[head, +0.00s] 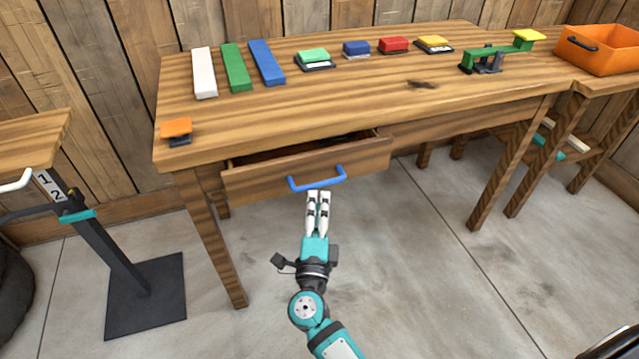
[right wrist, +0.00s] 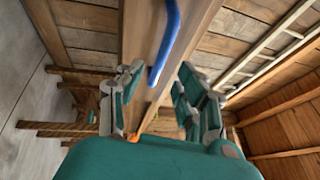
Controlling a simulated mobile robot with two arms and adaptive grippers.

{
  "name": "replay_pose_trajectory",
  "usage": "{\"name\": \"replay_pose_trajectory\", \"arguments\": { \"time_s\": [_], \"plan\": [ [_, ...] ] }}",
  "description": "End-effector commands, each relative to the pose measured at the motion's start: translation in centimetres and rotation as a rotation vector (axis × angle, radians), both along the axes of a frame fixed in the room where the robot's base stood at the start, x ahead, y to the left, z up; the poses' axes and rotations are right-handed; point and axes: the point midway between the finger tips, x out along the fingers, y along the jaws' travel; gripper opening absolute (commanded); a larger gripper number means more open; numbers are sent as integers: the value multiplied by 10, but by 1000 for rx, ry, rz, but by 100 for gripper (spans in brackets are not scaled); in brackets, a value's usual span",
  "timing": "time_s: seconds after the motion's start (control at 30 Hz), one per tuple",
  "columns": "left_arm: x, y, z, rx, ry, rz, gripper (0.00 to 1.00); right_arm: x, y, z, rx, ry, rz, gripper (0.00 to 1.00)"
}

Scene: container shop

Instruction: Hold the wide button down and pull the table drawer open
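The table drawer (head: 300,172) stands partly open, with a dark gap above its front. Its blue handle (head: 317,180) also shows in the right wrist view (right wrist: 168,40). My right gripper (head: 319,194) is just below and in front of the handle. In the right wrist view its fingers (right wrist: 161,68) are apart, with the handle's end showing between their tips; I cannot tell if they touch it. An orange-topped button (head: 176,128) sits at the table's front left corner, with nothing on it; it looks like the wide button. My left gripper is not in view.
On the table (head: 330,95) lie white (head: 204,73), green (head: 236,67) and blue (head: 267,63) bars and several coloured buttons. A green lever device (head: 490,57) stands at right. An orange crate (head: 600,50) is on the right table. A black-based stand (head: 125,270) is at left. Floor is clear in front.

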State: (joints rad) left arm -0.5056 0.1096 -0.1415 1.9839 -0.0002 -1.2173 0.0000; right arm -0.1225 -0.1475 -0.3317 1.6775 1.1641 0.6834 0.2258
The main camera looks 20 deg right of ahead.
Motion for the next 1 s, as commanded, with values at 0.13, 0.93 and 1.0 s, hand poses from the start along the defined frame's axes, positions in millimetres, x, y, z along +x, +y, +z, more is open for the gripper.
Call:
{"name": "replay_pose_trajectory", "arguments": {
  "time_s": [0.13,0.93,1.0],
  "plan": [
    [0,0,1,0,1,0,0,28,-10,6,-1,-2,0,36],
    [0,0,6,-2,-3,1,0,57,-22,10,-2,1,0,10],
    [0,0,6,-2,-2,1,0,57,-22,10,-2,1,0,1]
  ]
}}
